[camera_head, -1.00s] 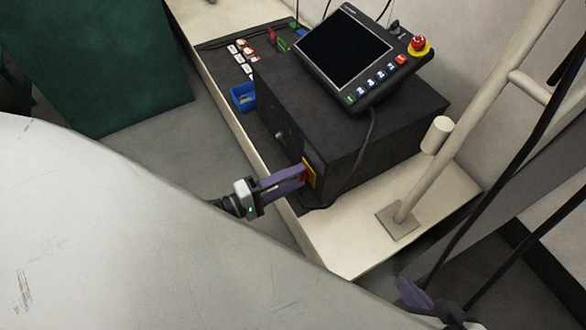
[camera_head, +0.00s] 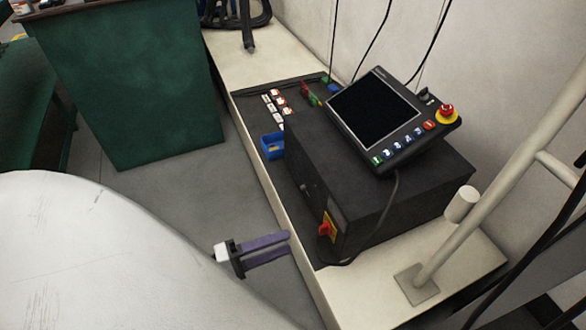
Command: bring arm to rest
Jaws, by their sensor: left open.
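My left gripper (camera_head: 288,247) is open and empty, with its two purple fingers pointing right. It is in front of the cream bench (camera_head: 303,283), beside its front edge. The red and yellow rotary switch (camera_head: 326,229) on the black control box (camera_head: 372,213) is to the right of the fingertips, with a gap between. Most of my left arm is hidden behind the large pale curved surface at lower left. My right gripper does not show now.
A teach pendant (camera_head: 375,108) with a red emergency stop (camera_head: 446,112) lies on the box. A blue bin (camera_head: 272,145) and small switches stand behind. A pale post (camera_head: 470,215) rises at right. A green cabinet (camera_head: 130,80) stands at left. Grey floor (camera_head: 195,187) is clear between.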

